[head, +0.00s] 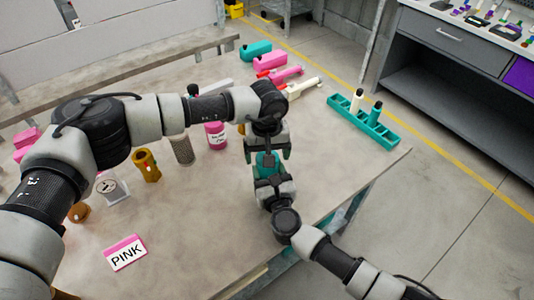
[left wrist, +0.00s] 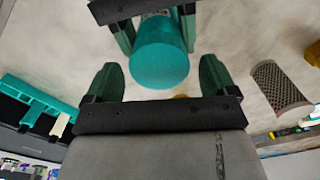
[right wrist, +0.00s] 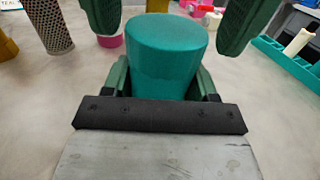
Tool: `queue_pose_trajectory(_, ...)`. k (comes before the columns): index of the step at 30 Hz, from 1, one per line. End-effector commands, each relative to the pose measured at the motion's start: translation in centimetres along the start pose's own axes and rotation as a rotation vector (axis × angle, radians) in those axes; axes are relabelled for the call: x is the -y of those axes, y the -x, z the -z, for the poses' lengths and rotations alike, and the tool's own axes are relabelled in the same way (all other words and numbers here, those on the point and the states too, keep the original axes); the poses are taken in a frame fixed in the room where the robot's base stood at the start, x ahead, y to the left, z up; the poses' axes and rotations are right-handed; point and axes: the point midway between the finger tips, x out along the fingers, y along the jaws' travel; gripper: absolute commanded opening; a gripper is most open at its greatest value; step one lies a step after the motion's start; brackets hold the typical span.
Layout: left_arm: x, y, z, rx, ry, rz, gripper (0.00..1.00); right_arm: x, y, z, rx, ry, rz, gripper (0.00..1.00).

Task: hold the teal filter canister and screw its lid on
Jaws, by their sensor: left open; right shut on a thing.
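The teal filter canister (head: 267,160) stands near the table's right edge, mostly hidden by the grippers in the head view. My right gripper (head: 270,178) is shut on it from the near side. The right wrist view shows the canister (right wrist: 165,65) upright between its fingers, with a smooth, wider teal top part, perhaps the lid; I cannot tell how it is seated. My left gripper (head: 268,147) is open above the canister. In the left wrist view its spread fingers lie either side of the teal top (left wrist: 160,65), apart from it. No separate lid is identifiable.
A teal rack (head: 365,124) with a white and a dark-topped part stands right. Pink jar (head: 216,135), mesh cylinder (head: 182,150), brown fitting (head: 146,165) and PINK sign (head: 125,252) stand left. Pink and teal parts lie behind.

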Motion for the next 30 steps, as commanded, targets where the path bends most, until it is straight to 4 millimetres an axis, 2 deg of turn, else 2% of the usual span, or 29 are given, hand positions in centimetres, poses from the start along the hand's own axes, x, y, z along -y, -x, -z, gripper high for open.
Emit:
queue_pose_trajectory(6,0.0,3.0,0.1,-0.002,0.001,-0.002,0.87,0.0,0.0,0.1,-0.002,0.002,0.0,0.0)
queue_pose_trajectory(9,0.1,3.7,0.0,-0.001,0.001,0.0,0.87,0.0,0.0,0.1,-0.002,0.002,0.0,0.0)
queue_pose_trajectory(15,0.0,3.8,0.0,0.0,0.001,0.0,0.87,0.0,0.0,0.1,-0.002,0.002,0.0,0.0)
queue_pose_trajectory(17,0.0,3.8,0.0,0.0,0.002,0.0,0.82,0.0,0.0,0.1,-0.002,0.002,0.0,0.0)
queue_pose_trajectory(20,0.0,3.8,0.0,0.001,0.026,-0.001,0.82,0.0,0.0,0.1,-0.002,0.002,0.0,0.0)
queue_pose_trajectory(23,-0.2,3.9,-0.2,0.002,0.113,-0.001,0.82,0.0,0.0,0.1,-0.002,0.002,0.0,0.0)
queue_pose_trajectory(26,-0.4,4.2,-0.4,0.003,0.275,-0.003,0.82,0.0,0.0,0.1,-0.002,0.002,0.0,0.0)
queue_pose_trajectory(30,-0.7,4.6,-0.7,0.005,0.585,-0.003,0.82,0.0,0.0,0.1,-0.002,0.002,0.0,0.0)
